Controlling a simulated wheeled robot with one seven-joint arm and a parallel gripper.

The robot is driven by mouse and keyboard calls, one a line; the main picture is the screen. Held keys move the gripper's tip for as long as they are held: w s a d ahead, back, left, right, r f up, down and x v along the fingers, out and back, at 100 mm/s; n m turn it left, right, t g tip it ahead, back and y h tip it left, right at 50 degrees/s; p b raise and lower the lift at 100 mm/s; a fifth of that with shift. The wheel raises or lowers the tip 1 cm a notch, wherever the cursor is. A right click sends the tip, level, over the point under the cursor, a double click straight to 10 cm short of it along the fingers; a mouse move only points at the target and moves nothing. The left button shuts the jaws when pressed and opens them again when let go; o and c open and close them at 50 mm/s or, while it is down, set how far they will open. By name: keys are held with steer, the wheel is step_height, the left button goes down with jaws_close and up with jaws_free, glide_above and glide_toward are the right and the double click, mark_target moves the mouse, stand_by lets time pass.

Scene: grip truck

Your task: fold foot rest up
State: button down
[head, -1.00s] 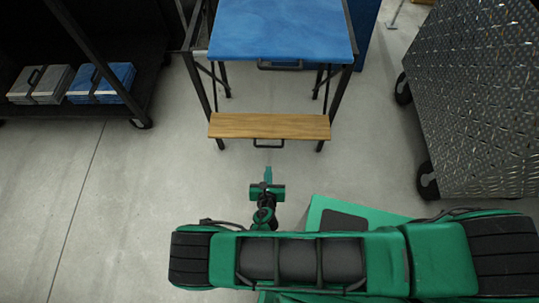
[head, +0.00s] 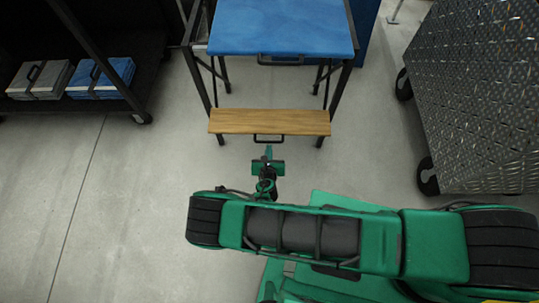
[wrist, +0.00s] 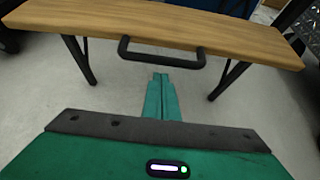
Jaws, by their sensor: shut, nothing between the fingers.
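The foot rest (head: 270,121) is a wooden board standing out level at the front of a tall chair with dark metal legs and a blue seat (head: 282,28). A black handle (head: 268,140) sticks out from the board's front edge. My gripper (head: 268,150) is shut and empty, just in front of the handle. In the wrist view the board (wrist: 160,25) spans the top, and the handle (wrist: 160,58) hangs in front of it. My gripper's closed fingers (wrist: 161,80) point at the handle from below in that picture. I cannot tell whether they touch it.
A dark shelf cart with a grey case (head: 40,80) and a blue case (head: 100,78) stands at left. A diamond-plate metal cart (head: 480,90) on black wheels stands at right. The concrete floor (head: 120,200) is clear around the chair's front.

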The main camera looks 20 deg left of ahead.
steer(key=shift+w+r, duration=0.15)
steer(key=shift+r, duration=0.45)
steer(key=shift+r, duration=0.1)
